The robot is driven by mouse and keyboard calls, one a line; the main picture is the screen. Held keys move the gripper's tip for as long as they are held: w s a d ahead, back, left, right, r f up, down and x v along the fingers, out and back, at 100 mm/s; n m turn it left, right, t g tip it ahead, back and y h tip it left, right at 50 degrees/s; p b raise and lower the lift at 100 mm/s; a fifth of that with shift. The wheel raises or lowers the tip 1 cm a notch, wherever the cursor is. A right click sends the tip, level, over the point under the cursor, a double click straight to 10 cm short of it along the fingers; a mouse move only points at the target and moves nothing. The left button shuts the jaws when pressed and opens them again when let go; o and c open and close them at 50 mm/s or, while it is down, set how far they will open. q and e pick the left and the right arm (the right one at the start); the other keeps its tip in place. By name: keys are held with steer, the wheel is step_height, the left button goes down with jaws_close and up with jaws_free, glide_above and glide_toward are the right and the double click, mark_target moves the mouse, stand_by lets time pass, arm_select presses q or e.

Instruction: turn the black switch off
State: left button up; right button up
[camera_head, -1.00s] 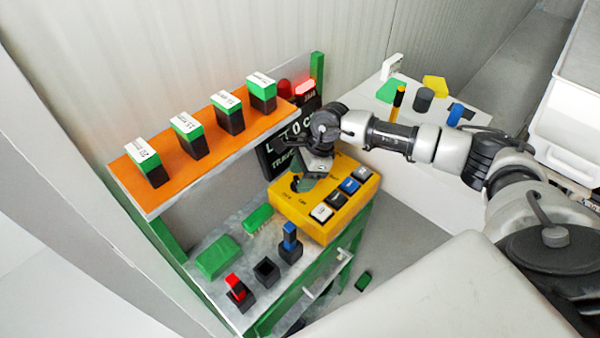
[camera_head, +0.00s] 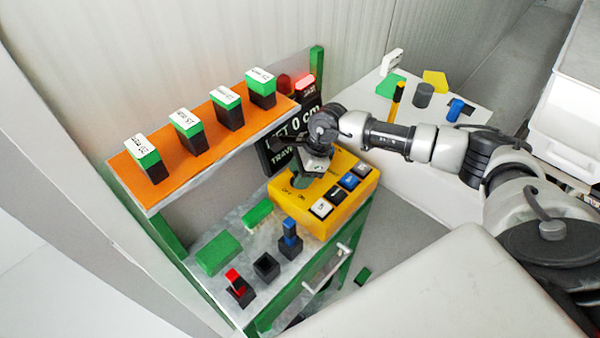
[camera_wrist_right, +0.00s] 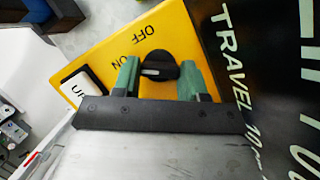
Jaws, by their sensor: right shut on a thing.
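The black switch (camera_wrist_right: 160,66) is a round knob with a pale mark, on the yellow control box (camera_head: 340,212). OFF and ON are printed beside it. In the right wrist view it sits between the two green fingers of my right gripper (camera_wrist_right: 160,80), which is shut on it. In the head view my right gripper (camera_head: 302,181) is down at the box top and hides the switch. My left gripper is not in view.
Push buttons, including a white one (camera_head: 321,208), line the box's near side. A black display (camera_head: 290,143) stands just behind. An orange shelf (camera_head: 200,163) holds several green-and-black blocks at left. Black sockets (camera_head: 267,267) stand on the lower shelf.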

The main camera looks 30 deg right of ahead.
steer(key=m+t+b, duration=0.1)
steer(key=m, duration=0.1)
steer(key=m+t+h+b, duration=0.1)
steer(key=m, duration=0.2)
steer(key=shift+s+a+f+m, duration=0.1)
steer(key=shift+s+m, duration=0.05)
steer(key=shift+m, duration=0.15)
steer(key=m+h+b, duration=0.1)
steer(key=m+b, duration=0.2)
steer(key=m, duration=0.1)
steer(key=shift+t, duration=0.4)
steer(key=shift+a+m+h+b, duration=0.1)
steer(key=shift+m+h+b, duration=0.4)
steer(key=shift+m+b, duration=0.35)
steer(key=shift+r, duration=0.2)
steer(key=o, duration=0.6)
steer(key=shift+o, duration=0.2)
steer(key=shift+s, duration=0.1)
steer(key=a+b+v, duration=0.1)
steer(key=v, duration=0.6)
steer(key=shift+s+d+r+b, duration=0.2)
steer(key=shift+d+b, duration=0.1)
steer(key=shift+d, duration=0.25)
steer(key=shift+f, duration=0.1)
